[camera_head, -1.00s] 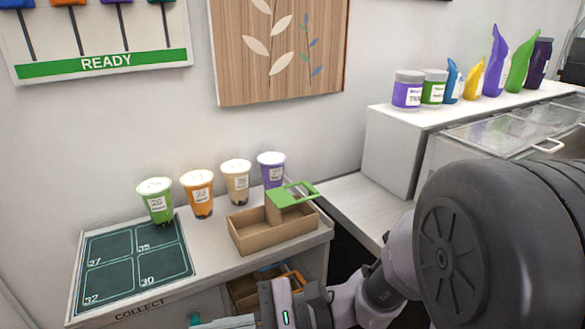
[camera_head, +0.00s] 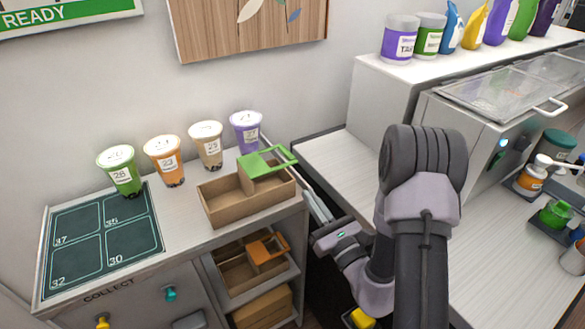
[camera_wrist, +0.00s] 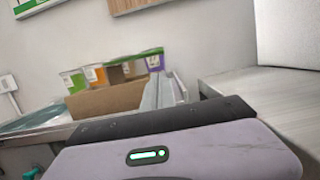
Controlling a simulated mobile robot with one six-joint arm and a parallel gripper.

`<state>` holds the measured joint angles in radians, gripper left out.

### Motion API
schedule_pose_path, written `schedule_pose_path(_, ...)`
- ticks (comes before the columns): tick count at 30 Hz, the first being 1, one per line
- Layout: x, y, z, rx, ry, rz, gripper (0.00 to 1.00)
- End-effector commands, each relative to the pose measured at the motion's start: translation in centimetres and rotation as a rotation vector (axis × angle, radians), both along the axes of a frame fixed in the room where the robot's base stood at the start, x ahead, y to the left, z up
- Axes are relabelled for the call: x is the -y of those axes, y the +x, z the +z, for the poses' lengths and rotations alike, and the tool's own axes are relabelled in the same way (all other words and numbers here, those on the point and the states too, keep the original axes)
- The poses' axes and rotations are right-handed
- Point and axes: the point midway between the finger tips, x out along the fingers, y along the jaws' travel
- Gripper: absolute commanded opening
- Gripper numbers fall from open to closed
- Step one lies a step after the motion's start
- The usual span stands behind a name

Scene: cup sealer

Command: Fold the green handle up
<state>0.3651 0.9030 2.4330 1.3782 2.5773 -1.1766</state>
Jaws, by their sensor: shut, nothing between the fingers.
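The green handle (camera_head: 266,162) lies folded down across the right part of the open cardboard-brown carrier (camera_head: 222,209) on the counter. Its right end sticks out past the carrier's right side. In the wrist view, the green handle (camera_wrist: 142,53) is a thin strip above the carrier (camera_wrist: 105,99). My gripper (camera_head: 315,203) is shut and empty, just right of the carrier and beyond the counter's right edge. Its long grey fingers (camera_wrist: 163,92) point toward the carrier's right side in the wrist view. They look apart from the handle.
Several sealed cups stand behind the carrier, the purple one (camera_head: 246,130) closest to it. A dark numbered mat (camera_head: 103,240) lies left. A second carrier with an orange handle (camera_head: 268,247) sits on the shelf below. A white counter (camera_head: 350,176) lies right.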

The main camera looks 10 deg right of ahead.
Motion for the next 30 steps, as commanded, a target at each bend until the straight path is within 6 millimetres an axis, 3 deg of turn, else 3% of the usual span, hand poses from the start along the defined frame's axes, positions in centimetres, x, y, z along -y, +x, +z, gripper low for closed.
schedule_pose_path(4,-0.6,1.4,0.7,0.003,-0.001,0.005,0.00)
schedule_pose_path(16,-2.8,8.1,2.3,0.002,-0.001,0.004,0.00)
schedule_pose_path(21,-3.0,9.1,2.5,0.001,0.001,0.002,0.00)
schedule_pose_path(30,-3.0,9.2,2.5,0.001,0.001,0.002,0.00)
